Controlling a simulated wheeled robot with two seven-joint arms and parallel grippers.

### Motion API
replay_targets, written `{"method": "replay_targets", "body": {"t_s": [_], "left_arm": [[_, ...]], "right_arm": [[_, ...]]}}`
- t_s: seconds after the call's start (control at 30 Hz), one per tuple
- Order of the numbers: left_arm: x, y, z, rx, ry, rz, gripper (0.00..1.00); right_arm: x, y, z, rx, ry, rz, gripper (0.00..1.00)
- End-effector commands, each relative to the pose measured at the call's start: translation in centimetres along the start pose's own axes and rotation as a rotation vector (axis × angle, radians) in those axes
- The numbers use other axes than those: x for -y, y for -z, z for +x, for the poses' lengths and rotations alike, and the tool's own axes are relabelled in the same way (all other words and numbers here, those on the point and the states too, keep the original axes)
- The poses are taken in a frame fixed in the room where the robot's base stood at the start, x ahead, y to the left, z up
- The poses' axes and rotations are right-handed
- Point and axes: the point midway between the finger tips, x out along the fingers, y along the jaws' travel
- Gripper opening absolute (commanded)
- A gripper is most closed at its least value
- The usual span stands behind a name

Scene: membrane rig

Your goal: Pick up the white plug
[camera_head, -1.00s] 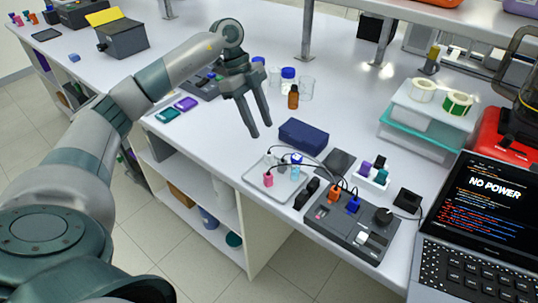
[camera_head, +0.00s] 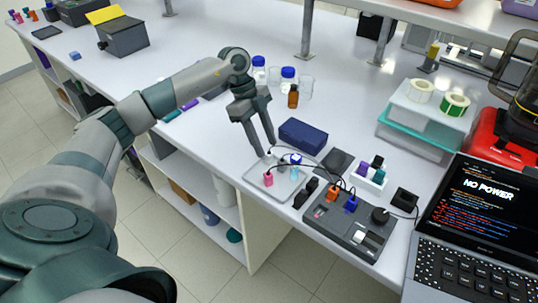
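A pale tray (camera_head: 257,184) near the bench's front edge holds small plugs: a pink one (camera_head: 268,179), a blue-and-white one (camera_head: 296,159) and a pale blue one (camera_head: 294,173). A plain white plug is hard to make out against the pale tray; a thin black cable arches over the tray's back part. My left gripper (camera_head: 266,148) points down above the tray's back left edge. Its two fingers are apart with nothing seen between them. My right gripper is not in view.
Right of the tray stands a dark control box (camera_head: 348,224) with orange and blue plugs and cables. A navy case (camera_head: 303,135) lies behind the tray. A brown bottle (camera_head: 293,97) stands farther back. A laptop (camera_head: 474,240) showing "NO POWER" is at right.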

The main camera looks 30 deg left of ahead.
Motion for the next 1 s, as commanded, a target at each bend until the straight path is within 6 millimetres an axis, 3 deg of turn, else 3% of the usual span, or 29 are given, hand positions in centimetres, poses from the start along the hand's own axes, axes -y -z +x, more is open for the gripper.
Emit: {"method": "replay_targets", "body": {"t_s": [0.03,0.27,0.73,0.77,0.9,1.0], "left_arm": [[-0.3,0.1,0.3,0.0,-0.004,-0.001,0.39],[-0.1,0.0,2.5,0.0,0.0,0.001,0.39],[-0.1,-0.1,2.7,0.001,0.001,0.001,0.39],[-0.1,-0.1,2.7,0.0,0.001,0.001,0.37],[-0.1,-0.1,2.7,0.001,0.001,0.001,0.03],[-0.1,-0.1,2.7,0.001,0.001,0.001,0.0]], "right_arm": [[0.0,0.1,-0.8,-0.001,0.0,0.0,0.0],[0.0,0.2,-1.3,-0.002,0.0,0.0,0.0],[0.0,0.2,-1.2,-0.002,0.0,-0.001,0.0],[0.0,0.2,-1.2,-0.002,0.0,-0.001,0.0],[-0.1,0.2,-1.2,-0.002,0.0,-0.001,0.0],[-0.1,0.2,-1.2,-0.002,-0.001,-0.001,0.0]]}}
